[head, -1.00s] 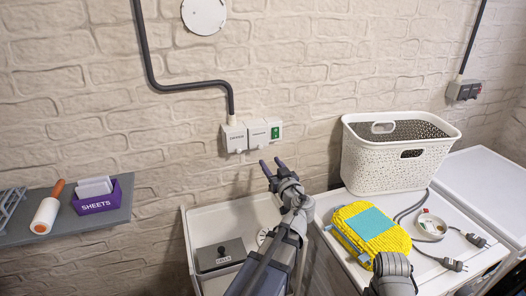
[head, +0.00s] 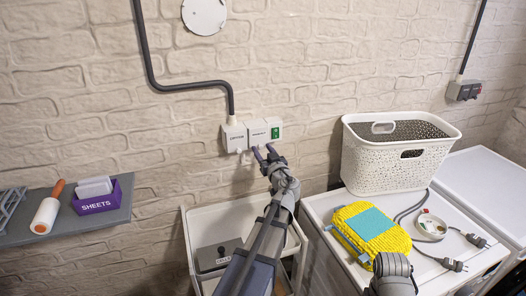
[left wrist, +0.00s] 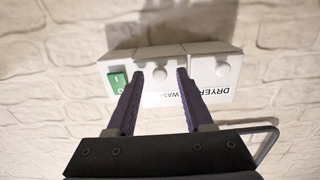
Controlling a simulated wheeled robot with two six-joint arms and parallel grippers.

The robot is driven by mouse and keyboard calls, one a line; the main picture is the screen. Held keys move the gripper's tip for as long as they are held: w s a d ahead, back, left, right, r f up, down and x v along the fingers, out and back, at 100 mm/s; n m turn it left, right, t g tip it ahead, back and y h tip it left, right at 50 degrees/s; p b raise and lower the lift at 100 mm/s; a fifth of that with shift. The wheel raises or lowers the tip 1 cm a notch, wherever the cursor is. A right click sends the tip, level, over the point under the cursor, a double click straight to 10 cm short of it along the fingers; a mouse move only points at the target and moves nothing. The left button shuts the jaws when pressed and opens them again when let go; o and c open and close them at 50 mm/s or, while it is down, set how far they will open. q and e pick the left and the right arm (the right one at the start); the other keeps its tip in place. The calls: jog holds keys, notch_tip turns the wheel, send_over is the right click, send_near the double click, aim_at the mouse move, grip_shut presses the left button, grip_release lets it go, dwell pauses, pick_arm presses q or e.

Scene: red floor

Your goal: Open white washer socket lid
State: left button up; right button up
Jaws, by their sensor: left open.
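The white washer socket (head: 257,134) is the middle unit of the white wall block, and its lid is shut. In the left wrist view, where the picture is upside down, the washer socket (left wrist: 160,92) has a round knob (left wrist: 160,73) on its lid edge. My left gripper (head: 264,150) is open just below and in front of the lid. In the left wrist view my left gripper (left wrist: 159,76) has one finger on each side of the knob, with gaps between; contact cannot be told.
The dryer socket (head: 234,137) is beside the washer socket on the left, and a green switch (head: 275,132) is on the right. A shelf (head: 75,222) is at left.

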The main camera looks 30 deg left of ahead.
pick_arm(q)
grip_shut()
dwell(0.4)
dwell(1.0)
